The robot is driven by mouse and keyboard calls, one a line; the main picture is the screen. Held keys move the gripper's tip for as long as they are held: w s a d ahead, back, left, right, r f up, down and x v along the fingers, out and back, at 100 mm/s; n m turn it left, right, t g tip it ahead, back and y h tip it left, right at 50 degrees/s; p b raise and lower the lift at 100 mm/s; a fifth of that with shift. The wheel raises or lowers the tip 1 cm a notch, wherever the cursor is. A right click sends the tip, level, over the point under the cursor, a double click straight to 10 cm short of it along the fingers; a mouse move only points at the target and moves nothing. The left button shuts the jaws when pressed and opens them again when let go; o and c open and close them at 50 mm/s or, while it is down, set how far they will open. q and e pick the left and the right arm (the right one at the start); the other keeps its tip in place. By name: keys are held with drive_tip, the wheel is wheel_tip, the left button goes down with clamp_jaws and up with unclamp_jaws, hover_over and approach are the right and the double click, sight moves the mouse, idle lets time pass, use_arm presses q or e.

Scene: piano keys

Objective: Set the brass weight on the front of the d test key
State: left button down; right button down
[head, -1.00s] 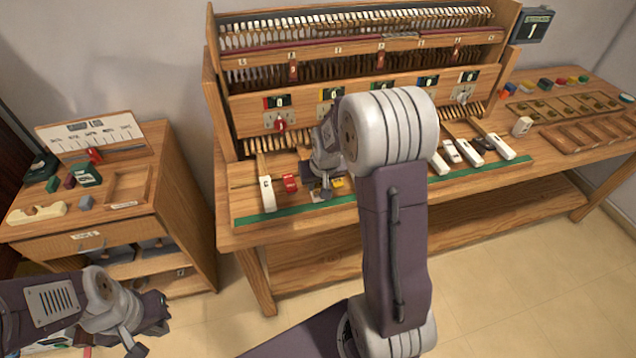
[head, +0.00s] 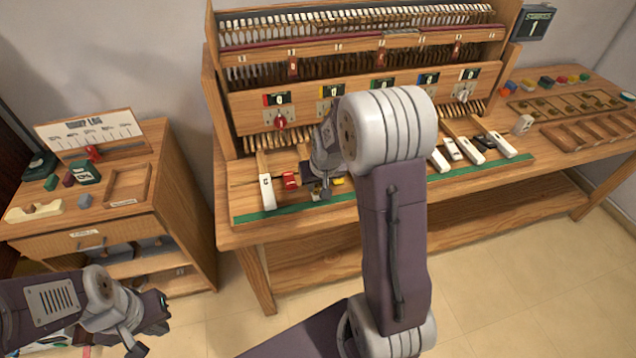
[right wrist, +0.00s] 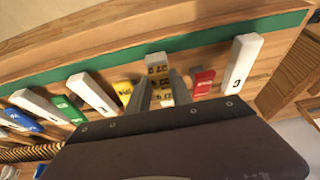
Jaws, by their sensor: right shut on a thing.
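My right gripper (right wrist: 161,80) is shut on the brass weight (right wrist: 158,70), a small gold block with dark marks between the fingertips. In the right wrist view the weight is at the front of a white key (right wrist: 156,57), between the red block and the yellow block. Its lower edge is not clear, so I cannot tell whether it rests on the key. In the head view my right gripper (head: 322,188) is over the key fronts, partly hidden by my own arm. My left gripper (head: 148,338) is low at the left, away from the bench; its jaws are unclear.
A white key marked C (right wrist: 243,62) and a red block (right wrist: 204,82) are on one side, a yellow block (right wrist: 124,88) on the other. A green strip (head: 290,210) runs along the bench front. A side cabinet (head: 185,200) stands at the left.

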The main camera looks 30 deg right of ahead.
drive_tip(key=shift+f, duration=0.35)
drive_tip(key=c, duration=1.1)
unclamp_jaws()
drive_tip(key=shift+o, duration=0.2)
drive_tip(key=d+v, duration=0.1)
drive_tip(key=v, duration=0.8)
drive_tip(key=shift+a+p, duration=0.4)
drive_tip(key=shift+a, duration=0.05)
